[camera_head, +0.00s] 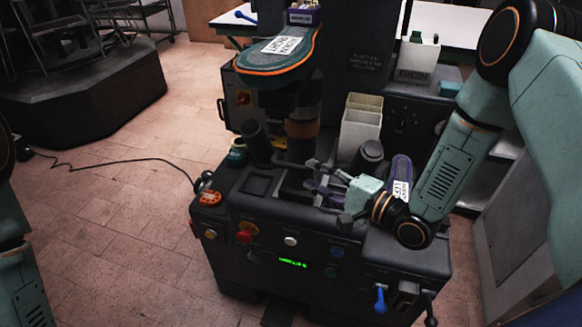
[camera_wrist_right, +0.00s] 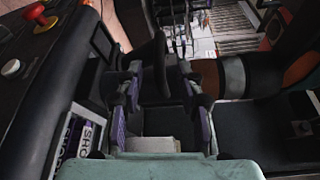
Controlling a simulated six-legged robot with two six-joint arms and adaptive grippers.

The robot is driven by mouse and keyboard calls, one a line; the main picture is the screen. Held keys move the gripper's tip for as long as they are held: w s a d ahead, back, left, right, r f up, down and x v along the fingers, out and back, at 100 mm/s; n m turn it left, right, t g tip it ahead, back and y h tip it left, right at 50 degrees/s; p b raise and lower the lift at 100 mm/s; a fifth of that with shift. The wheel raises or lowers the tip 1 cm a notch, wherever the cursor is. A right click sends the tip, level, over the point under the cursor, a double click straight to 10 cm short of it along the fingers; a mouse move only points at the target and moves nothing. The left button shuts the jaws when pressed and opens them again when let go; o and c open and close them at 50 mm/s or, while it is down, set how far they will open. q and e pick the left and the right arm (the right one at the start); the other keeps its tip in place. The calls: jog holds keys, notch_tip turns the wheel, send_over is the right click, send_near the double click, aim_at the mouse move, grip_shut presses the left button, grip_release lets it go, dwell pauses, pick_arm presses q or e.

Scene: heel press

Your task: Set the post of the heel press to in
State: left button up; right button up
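The heel press (camera_head: 225,250) is a dark machine with buttons and a green display on its front. A dark upright column with a brown-orange band (camera_head: 302,128), apparently the post, stands under the teal and orange head (camera_head: 275,58). The banded part lies on its side at right in the wrist view (camera_wrist_right: 240,76). My right gripper (camera_head: 314,178) is over the press bed, in front of the column. In the wrist view its fingers (camera_wrist_right: 160,82) are apart, with a dark upright part (camera_wrist_right: 154,62) seen between or beyond them. Whether they touch it is unclear. My left gripper is out of view.
A dark cylinder (camera_head: 371,156), a cream bin (camera_head: 361,125) and a purple labelled item (camera_head: 401,175) crowd the press's right side. A red button (camera_head: 244,237) and blue lever (camera_head: 380,299) are on its front. Floor (camera_head: 120,220) is open at left, crossed by a cable.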

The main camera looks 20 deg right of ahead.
aim_at(293, 167)
jog(key=b+x, duration=0.1)
jog(key=x, duration=0.5)
jog(key=shift+w+a+f, duration=0.1)
jog(key=shift+w+a, duration=0.1)
jog(key=shift+a, duration=0.35)
jog(key=shift+d, duration=0.25)
jog(key=c, duration=0.4)
jog(key=shift+a, duration=0.15)
grip_shut()
